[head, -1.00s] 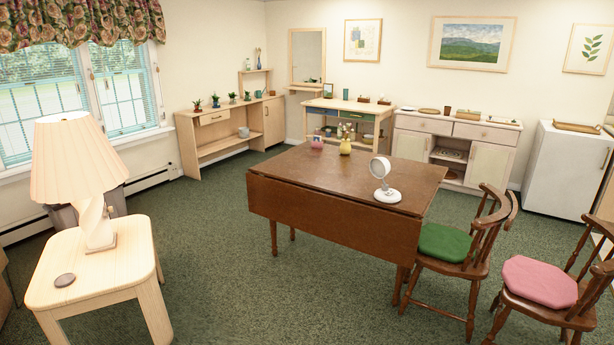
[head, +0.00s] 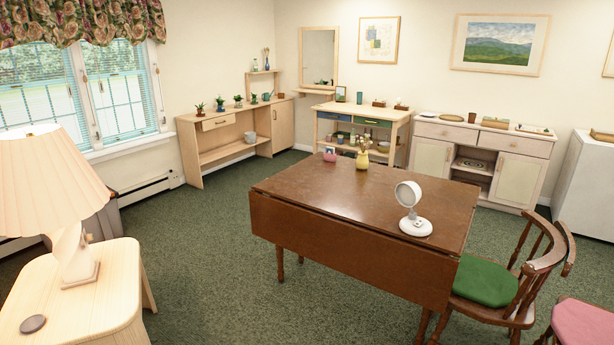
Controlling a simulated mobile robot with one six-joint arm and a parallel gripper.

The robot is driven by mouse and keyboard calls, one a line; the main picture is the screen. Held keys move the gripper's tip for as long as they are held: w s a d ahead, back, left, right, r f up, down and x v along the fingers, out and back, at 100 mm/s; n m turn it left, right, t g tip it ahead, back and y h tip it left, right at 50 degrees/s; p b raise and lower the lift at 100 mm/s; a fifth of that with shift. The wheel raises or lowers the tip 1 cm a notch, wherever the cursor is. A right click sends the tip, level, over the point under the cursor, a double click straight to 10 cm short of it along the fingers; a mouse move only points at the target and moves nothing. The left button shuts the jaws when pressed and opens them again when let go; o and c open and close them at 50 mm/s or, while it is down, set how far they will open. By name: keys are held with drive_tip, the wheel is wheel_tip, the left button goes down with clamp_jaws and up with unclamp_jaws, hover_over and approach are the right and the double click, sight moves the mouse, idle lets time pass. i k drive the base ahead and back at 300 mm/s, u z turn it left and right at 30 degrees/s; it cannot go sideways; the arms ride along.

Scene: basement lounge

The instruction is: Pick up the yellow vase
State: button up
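The yellow vase (head: 362,160) stands upright on the far part of the dark wooden drop-leaf table (head: 335,198). It holds a few thin stems with small pale flowers. A small pink pot (head: 330,154) stands just to its left, a little apart from it. My gripper is not in the head view.
A white round lamp-like device (head: 414,222) stands on the table's right part. Chairs with a green cushion (head: 484,290) and a pink cushion (head: 585,322) are at the right. A side table (head: 75,290) with a lamp is at the near left. Green carpet between is clear.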

sight(362, 162)
drive_tip(key=u, duration=0.2)
drive_tip(key=i, duration=2.1)
drive_tip(key=u, duration=0.25)
drive_tip(key=i, duration=1.5)
drive_tip(key=u, duration=0.05)
